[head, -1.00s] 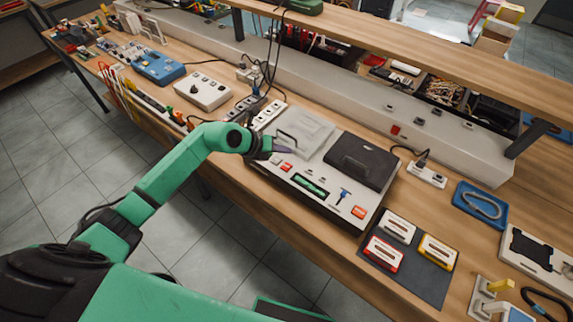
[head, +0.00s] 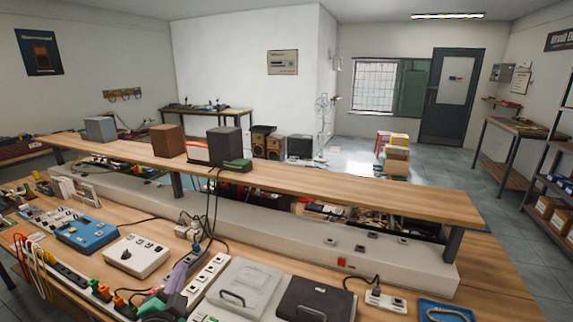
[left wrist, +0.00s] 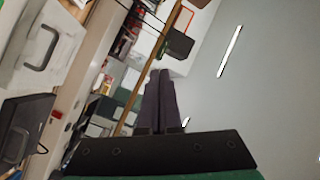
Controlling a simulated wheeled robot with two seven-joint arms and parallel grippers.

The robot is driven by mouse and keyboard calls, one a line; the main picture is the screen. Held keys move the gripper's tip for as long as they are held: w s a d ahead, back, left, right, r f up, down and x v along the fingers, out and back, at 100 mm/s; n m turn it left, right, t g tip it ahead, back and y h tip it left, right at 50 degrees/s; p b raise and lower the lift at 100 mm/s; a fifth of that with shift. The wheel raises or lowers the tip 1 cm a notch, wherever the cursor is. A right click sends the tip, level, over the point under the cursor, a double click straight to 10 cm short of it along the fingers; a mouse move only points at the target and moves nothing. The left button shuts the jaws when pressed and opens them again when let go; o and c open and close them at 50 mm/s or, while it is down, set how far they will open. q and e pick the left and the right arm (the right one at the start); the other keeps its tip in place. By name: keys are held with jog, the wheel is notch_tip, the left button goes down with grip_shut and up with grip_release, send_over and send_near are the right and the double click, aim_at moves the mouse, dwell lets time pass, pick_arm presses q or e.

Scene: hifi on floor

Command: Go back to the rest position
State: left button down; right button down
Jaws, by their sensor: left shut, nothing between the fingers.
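My left gripper (head: 181,275) shows at the bottom of the head view, in front of the workbench (head: 500,285). Its fingers point up and lie close together, shut and empty. In the left wrist view the two dark fingers (left wrist: 160,103) are together with nothing between them. My right gripper does not show.
A white control box (head: 137,256) and a blue box (head: 87,234) stand left of the gripper. A wooden shelf (head: 330,186) runs above the bench, with speakers (head: 225,145) on it. Black cables (head: 212,200) hang from the shelf behind the gripper. Open floor (head: 350,172) lies beyond.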

pick_arm(q)
jog(key=s+a+f+n+g, duration=0.4)
jog(key=s+f+n+g, duration=0.35)
jog(key=s+f, duration=0.4)
jog(key=s+d+f+g+h, duration=0.2)
jog(key=s+d+f+g, duration=0.35)
jog(key=s+f, duration=0.35)
jog(key=s+a+f+g+b, duration=0.1)
jog(key=s+f+b, duration=0.1)
jog(key=f, duration=1.2)
jog(key=s+f+g+b, duration=0.1)
jog(key=s+f+b, duration=0.1)
jog(key=f, duration=1.2)
jog(key=s+a+f+g+b, duration=0.1)
jog(key=s+a+f+b, duration=0.1)
jog(key=s+f, duration=1.2)
jog(key=shift+s+a+f, duration=0.4)
jog(key=shift+s, duration=0.55)
